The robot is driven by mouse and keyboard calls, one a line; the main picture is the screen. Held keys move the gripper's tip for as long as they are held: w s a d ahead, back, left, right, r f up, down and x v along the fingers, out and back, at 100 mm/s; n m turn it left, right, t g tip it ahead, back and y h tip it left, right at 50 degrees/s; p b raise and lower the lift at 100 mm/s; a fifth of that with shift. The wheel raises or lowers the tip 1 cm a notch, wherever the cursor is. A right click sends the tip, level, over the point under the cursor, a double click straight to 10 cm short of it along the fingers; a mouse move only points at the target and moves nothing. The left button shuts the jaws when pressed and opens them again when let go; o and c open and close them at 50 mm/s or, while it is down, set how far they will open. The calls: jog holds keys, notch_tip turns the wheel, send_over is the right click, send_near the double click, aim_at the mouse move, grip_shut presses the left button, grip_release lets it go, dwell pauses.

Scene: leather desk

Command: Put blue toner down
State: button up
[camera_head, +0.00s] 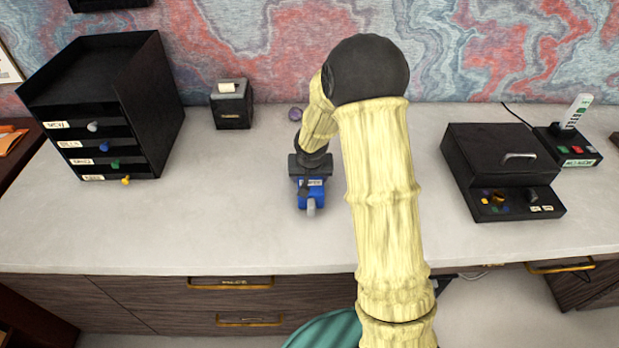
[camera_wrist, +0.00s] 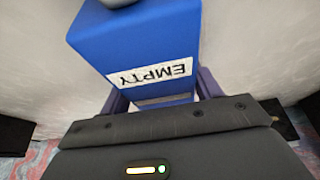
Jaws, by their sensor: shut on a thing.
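The blue toner (camera_head: 312,196) is a blue block with a grey end, over the middle of the desk in the head view. In the wrist view the blue toner (camera_wrist: 140,45) fills the upper middle and bears a white label reading "EMPTY", upside down. My gripper (camera_head: 308,180) is shut on it, with a finger on each side of the toner in the wrist view (camera_wrist: 158,98). I cannot tell whether the toner touches the desk surface (camera_head: 230,215).
A black drawer unit (camera_head: 140,100) with coloured knobs stands at the left. A small black box with paper (camera_head: 231,105) is at the back. A black machine (camera_head: 500,170) and a device with buttons (camera_head: 568,147) are at the right. The desk around the toner is clear.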

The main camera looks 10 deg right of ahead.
aim_at(316, 192)
notch_tip(316, 192, up, 10)
jog(key=shift+f+p, duration=0.15)
jog(key=shift+p, duration=0.95)
jog(key=shift+f, duration=0.1)
jog(key=shift+n+y, duration=0.4)
jog(key=shift+n, duration=0.2)
jog(key=s+f+p, duration=0.2)
jog(key=p, duration=0.2)
jog(key=s+a+f+p, duration=0.1)
jog(key=s+f+p, duration=0.1)
jog(key=p, duration=0.1)
jog(key=shift+f+p, duration=0.2)
jog(key=shift+p, duration=0.15)
jog(key=shift+n, duration=0.5)
jog(key=s+p, duration=0.2)
jog(key=p, duration=0.1)
jog(key=s+d+f+p, duration=0.1)
jog(key=s, duration=0.1)
jog(key=shift+f, duration=0.25)
jog(key=shift+a, duration=0.1)
